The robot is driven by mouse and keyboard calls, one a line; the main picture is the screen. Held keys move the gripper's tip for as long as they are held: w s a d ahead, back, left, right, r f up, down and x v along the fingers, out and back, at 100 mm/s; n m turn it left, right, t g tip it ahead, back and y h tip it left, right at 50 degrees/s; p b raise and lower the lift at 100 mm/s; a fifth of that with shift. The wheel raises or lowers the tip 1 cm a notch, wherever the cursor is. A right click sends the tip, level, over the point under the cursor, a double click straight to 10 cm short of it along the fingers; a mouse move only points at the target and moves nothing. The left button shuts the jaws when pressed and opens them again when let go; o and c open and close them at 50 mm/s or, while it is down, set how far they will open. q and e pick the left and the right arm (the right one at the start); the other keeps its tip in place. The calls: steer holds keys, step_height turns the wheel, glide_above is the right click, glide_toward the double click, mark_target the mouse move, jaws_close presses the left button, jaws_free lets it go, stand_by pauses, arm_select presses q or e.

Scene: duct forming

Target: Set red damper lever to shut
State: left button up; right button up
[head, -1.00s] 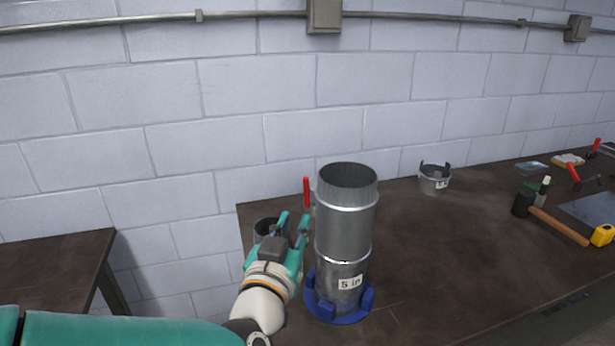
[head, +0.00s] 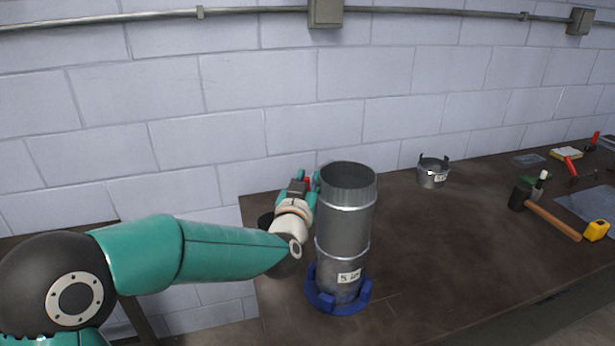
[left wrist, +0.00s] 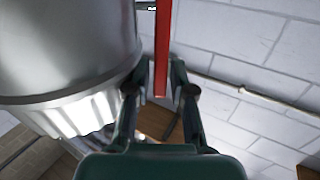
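A grey metal duct (head: 343,232) stands upright in a blue ring base (head: 338,300), with a "5 in" label low on it. The red damper lever (head: 307,182) shows only as a small bit of red among my left fingers, at the left of the duct's upper part. In the left wrist view the lever (left wrist: 162,48) is a long red bar reaching down between the fingertips, beside the duct (left wrist: 65,50). My left gripper (left wrist: 158,82) is open around the lever's end, with gaps on both sides. My right gripper is not in view.
A short metal collar (head: 432,176) stands at the back of the dark bench (head: 450,240). A hammer (head: 553,223) and a yellow tape measure (head: 596,229) lie at the right.

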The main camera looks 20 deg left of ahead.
arm_select(q)
jaws_close()
stand_by(0.4)
